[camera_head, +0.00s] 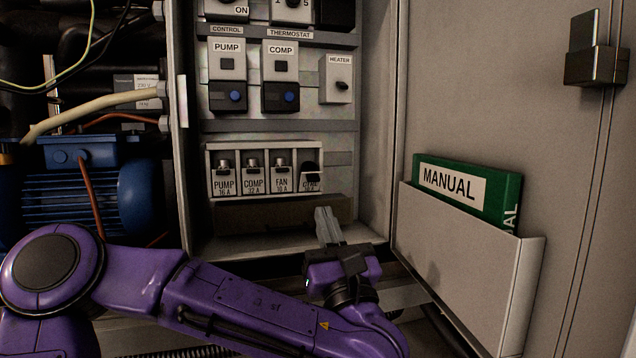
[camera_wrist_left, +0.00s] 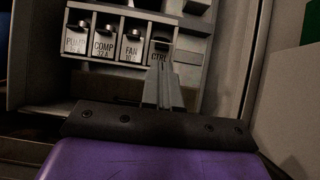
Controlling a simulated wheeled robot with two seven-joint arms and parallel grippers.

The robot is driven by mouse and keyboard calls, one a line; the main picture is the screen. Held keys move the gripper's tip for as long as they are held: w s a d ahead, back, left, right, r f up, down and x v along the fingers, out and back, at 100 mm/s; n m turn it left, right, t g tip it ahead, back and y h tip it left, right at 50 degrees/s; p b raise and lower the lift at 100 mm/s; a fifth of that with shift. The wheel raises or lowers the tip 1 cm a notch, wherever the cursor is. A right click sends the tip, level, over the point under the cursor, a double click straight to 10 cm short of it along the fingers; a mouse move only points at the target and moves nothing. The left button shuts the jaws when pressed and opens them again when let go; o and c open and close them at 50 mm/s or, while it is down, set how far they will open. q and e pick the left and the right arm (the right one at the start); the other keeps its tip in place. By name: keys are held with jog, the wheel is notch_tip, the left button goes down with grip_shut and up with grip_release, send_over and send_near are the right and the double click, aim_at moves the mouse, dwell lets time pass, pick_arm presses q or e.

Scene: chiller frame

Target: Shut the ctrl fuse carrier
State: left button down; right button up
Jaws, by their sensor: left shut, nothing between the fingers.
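The ctrl fuse carrier (camera_head: 311,181) is the rightmost in a row of fuse carriers in the cabinet. Its labelled face sits lower and tilts outward, with a dark gap above it, unlike its upright neighbours. In the left wrist view the ctrl carrier (camera_wrist_left: 159,50) is partly covered by my fingers. My left gripper (camera_head: 324,212) is shut and empty, its fingertips pointing up just below the ctrl carrier. The left gripper's fingers also show in the left wrist view (camera_wrist_left: 161,72); I cannot tell whether they touch the carrier. My right gripper is not in view.
The pump (camera_head: 224,177), comp (camera_head: 253,177) and fan (camera_head: 281,177) carriers stand upright to the left. Pump and comp switches (camera_head: 227,75) are above. The open door with a manual pocket (camera_head: 465,265) is at the right, and a blue motor (camera_head: 80,195) at the left.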

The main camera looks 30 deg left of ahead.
aim_at(313, 181)
pick_arm(q)
jog(key=x, duration=0.6)
jog(key=shift+w+a+f, duration=0.1)
jog(key=shift+f, duration=0.15)
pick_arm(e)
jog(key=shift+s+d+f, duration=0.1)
pick_arm(q)
jog(key=shift+w+a+r, duration=0.15)
jog(key=shift+w+r, duration=0.05)
jog(key=shift+r, duration=0.1)
